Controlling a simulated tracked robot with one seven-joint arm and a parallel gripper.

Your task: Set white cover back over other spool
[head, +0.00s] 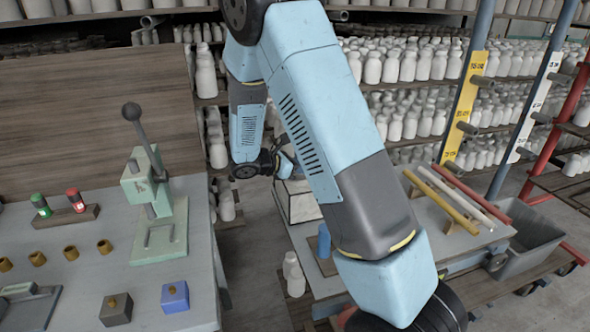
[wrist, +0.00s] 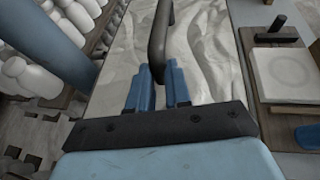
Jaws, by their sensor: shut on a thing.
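A pale box-like cover (head: 301,203) with dark edges stands at the left end of the right-hand table, partly behind my arm. In the wrist view its whitish, wavy top (wrist: 205,60) fills the middle, with a dark curved handle (wrist: 159,42) on it. My gripper (wrist: 158,85) is shut on this handle; in the head view my gripper (head: 284,166) is small, above the cover. I cannot tell whether the cover is resting or lifted. A blue cylinder (head: 324,243) stands on a board nearby; its edge shows in the wrist view (wrist: 308,135). I cannot identify any spool.
A wooden board with a pale square block (wrist: 283,73) lies right of the cover. Yellow, white and red rods (head: 447,200) lie on the right table. A grey bin (head: 530,245) stands beyond. A press (head: 155,200) is on the left table. White bottles (head: 400,65) fill the shelves.

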